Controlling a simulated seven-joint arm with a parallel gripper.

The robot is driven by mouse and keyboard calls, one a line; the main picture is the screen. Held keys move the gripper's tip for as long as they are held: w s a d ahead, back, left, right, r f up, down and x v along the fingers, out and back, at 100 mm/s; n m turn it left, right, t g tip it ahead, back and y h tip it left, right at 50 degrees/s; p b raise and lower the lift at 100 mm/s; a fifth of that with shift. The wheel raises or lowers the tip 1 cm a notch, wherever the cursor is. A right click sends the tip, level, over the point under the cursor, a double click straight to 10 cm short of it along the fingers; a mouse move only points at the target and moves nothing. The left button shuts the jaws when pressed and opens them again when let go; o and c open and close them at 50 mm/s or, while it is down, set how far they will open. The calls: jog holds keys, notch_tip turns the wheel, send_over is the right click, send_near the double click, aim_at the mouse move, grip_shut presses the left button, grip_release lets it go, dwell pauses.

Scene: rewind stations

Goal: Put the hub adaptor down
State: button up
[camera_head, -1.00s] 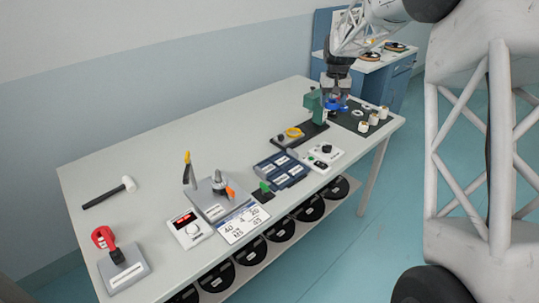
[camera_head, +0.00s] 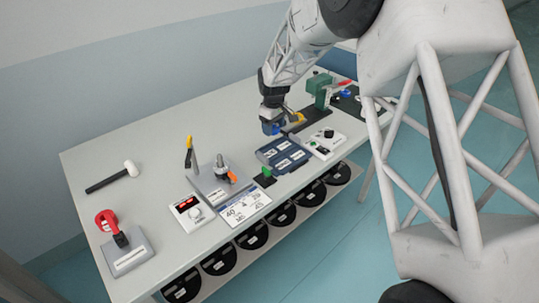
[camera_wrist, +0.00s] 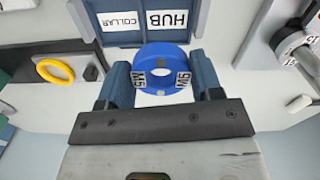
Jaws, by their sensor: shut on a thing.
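My gripper (camera_head: 270,123) is shut on a blue ring, the hub adaptor (camera_wrist: 163,68). The ring sits between the two fingers in the wrist view, with its hole facing the camera and small white labels on its near side. In the head view the gripper is just behind the dark blue tray (camera_head: 262,157), above the table; the gap below the ring cannot be judged. The wrist view shows the tray (camera_wrist: 140,37) just beyond the ring, with compartment labels reading HUB and COLLAR.
A grey spindle fixture (camera_head: 215,185) stands to the left. The table's back left is mostly clear, with a mallet (camera_head: 115,178).

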jog(key=shift+s+a+f, duration=0.25)
jog(key=shift+a+f, duration=0.05)
jog(key=shift+a, duration=0.2)
send_over(271, 155)
jog(key=shift+w+a+f, duration=0.1)
jog(key=shift+f, duration=2.4)
